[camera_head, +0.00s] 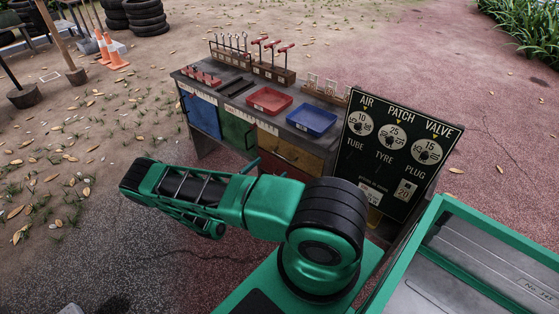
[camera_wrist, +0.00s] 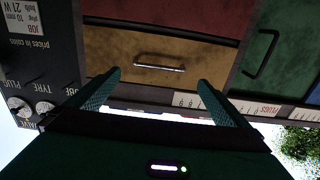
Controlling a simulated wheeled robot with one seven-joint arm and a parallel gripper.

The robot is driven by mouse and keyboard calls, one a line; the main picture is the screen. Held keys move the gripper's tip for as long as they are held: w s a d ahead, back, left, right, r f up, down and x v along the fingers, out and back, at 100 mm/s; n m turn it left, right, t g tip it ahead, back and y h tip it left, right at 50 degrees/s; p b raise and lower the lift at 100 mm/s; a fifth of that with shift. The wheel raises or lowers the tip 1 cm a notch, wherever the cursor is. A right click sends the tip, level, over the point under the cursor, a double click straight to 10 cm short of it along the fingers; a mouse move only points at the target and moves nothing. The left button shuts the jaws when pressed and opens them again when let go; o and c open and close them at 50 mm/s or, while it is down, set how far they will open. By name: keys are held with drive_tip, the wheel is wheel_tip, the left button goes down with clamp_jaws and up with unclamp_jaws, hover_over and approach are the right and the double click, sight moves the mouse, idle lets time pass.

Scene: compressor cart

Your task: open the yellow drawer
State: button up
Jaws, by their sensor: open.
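The yellow drawer (camera_head: 292,153) is in the front of the compressor cart, below the blue tray, and looks shut. In the wrist view, which is upside down, the yellow drawer front (camera_wrist: 205,53) fills the middle. Its metal bar handle (camera_wrist: 160,67) lies across the front. My gripper (camera_wrist: 158,78) is open and empty, with one finger to each side of the handle in the picture. The handle appears ahead of the fingertips, and I see no contact. In the head view my arm hides most of the gripper.
A red drawer (camera_wrist: 190,14) adjoins the yellow one. Green (camera_head: 238,131) and blue (camera_head: 200,114) drawers are to the left. A black price sign (camera_head: 390,155) stands close on the right. Red (camera_head: 269,100) and blue (camera_head: 312,119) trays and tool racks sit on the cart top (camera_head: 235,100).

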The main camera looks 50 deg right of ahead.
sight(282, 157)
drive_tip(key=d, duration=0.9)
drive_tip(key=shift+w+d, duration=0.35)
drive_tip(key=shift+d, duration=0.05)
